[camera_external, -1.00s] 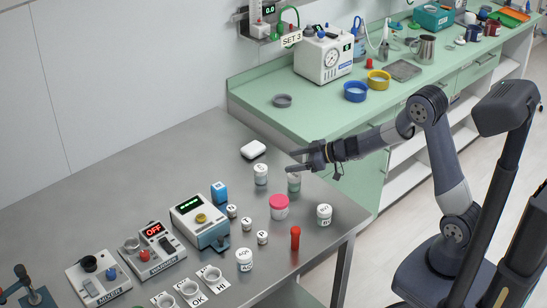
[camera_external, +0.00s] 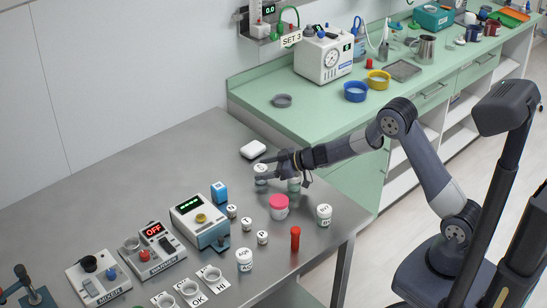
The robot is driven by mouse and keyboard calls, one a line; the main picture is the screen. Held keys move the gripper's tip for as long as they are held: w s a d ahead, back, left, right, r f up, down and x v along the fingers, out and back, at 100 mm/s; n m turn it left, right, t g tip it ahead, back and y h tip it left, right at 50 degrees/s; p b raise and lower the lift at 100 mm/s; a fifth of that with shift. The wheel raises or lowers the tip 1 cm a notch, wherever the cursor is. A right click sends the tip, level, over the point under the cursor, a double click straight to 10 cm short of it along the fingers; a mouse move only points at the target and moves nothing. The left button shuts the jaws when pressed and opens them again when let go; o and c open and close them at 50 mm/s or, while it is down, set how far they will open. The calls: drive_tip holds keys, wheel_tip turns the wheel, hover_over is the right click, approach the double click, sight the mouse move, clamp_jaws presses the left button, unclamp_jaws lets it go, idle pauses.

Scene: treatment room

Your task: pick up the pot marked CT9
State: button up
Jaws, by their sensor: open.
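Several white lidded pots with dark lid markings stand on the steel table; I cannot read CT9 on any of them. One pot (camera_external: 261,181) is at the back, with my gripper (camera_external: 260,170) open at its upper part, fingers overlapping it in the picture; I cannot tell if they touch. Another pot (camera_external: 294,187) is under my wrist, its lid mostly hidden. A third (camera_external: 324,215) stands near the table's right edge, and a fourth (camera_external: 244,260) stands near the front. A pot with a pink lid (camera_external: 279,203) stands between them.
Small white weights or vials (camera_external: 246,224), a red tube (camera_external: 295,238) and a blue box (camera_external: 219,193) stand nearby. A device with a green display (camera_external: 199,220) is left of them. A white rounded object (camera_external: 253,149) lies behind. The table's back left is clear.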

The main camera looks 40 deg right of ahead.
drive_tip(key=shift+a, duration=0.1)
drive_tip(key=c, duration=1.1)
drive_tip(key=shift+w+r, duration=0.1)
